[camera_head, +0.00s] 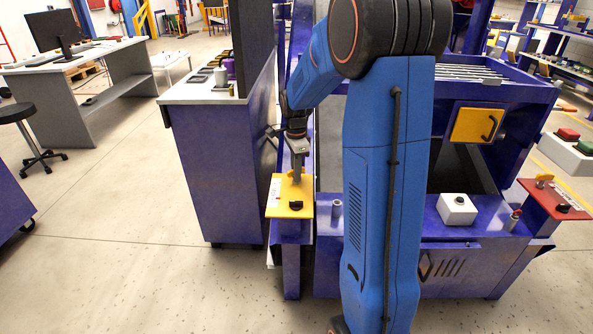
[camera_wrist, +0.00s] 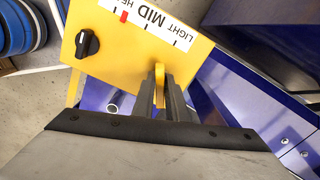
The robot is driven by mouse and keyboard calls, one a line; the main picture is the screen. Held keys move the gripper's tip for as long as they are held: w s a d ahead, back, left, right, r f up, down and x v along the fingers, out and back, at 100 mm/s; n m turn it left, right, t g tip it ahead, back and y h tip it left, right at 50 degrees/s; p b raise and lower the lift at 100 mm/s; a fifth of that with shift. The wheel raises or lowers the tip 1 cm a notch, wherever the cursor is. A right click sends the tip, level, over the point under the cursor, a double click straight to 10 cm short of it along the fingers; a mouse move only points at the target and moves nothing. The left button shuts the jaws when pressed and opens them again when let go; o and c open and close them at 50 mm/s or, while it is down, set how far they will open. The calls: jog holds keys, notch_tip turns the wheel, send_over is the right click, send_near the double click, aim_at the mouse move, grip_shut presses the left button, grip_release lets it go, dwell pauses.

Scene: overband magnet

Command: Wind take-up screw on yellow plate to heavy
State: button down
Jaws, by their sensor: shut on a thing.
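The yellow plate (camera_head: 277,209) stands left of my arm in the head view. It fills the upper middle of the wrist view (camera_wrist: 112,62). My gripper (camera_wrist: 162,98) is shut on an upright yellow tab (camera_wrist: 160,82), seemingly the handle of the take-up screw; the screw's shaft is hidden. In the head view my gripper (camera_head: 297,178) points down at the plate's far part. A white scale (camera_wrist: 152,20) reads LIGHT, MID and HE, the rest cut off. A red marker (camera_wrist: 123,16) sits at the HE end. A black knob (camera_wrist: 88,43) is on the same plate.
A red plate (camera_head: 556,200) with its own yellow tab and black knob is at the right. A white box (camera_head: 457,209) with a dark button sits on the purple machine ledge. A purple cabinet (camera_head: 215,150) stands close left of the yellow plate. Floor in front is clear.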

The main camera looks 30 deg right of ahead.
jog(key=m, duration=0.4)
jog(key=shift+m, duration=0.3)
jog(key=c, duration=1.7)
grip_release()
notch_tip(320, 180, up, 17)
jog(key=shift+r, duration=0.2)
jog(key=s+a+f+n+t, duration=0.1)
jog(key=s+a+f+n, duration=0.1)
jog(key=s+a+n, duration=0.3)
jog(key=s+a+f+n+t, duration=0.2)
jog(key=s+a+n, duration=0.3)
jog(key=s+n, duration=0.7)
jog(key=s+a+f+n+t, duration=0.1)
jog(key=s+a+n, duration=0.5)
jog(key=s, duration=0.8)
jog(key=shift+s+f+n+t, duration=0.15)
jog(key=shift+f+n+t, duration=0.1)
jog(key=shift+n, duration=0.35)
jog(key=shift+s+f+n+t, duration=0.1)
jog(key=shift+f+n+t, duration=0.1)
jog(key=shift+n, duration=0.4)
